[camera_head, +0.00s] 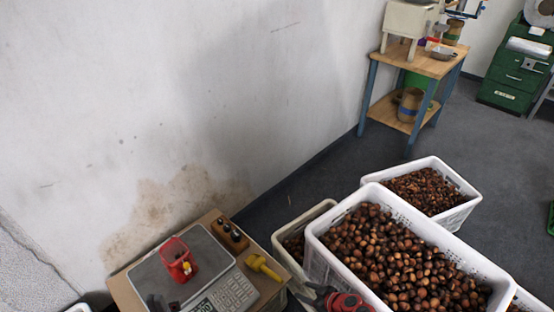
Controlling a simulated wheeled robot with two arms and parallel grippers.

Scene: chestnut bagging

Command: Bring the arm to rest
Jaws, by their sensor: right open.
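My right gripper (312,294), dark with a red body behind it, shows at the bottom edge, in front of the large white crate of chestnuts (316,262). Its fingers are apart and I see nothing between them. A small dark part at the bottom edge, over the lower left of the scale, seems to be the tip of my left gripper (158,303). Most of it is cut off, so its jaws cannot be read. A red open container (178,258) stands on the scale's metal plate (205,247).
The scale sits on a wooden table (263,288) with a yellow tool (262,266) and a dark block with knobs (230,236). More crates (453,217) stand on the floor behind. A wooden bench (425,62) and green cabinet (515,75) are farther back. Grey floor between is clear.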

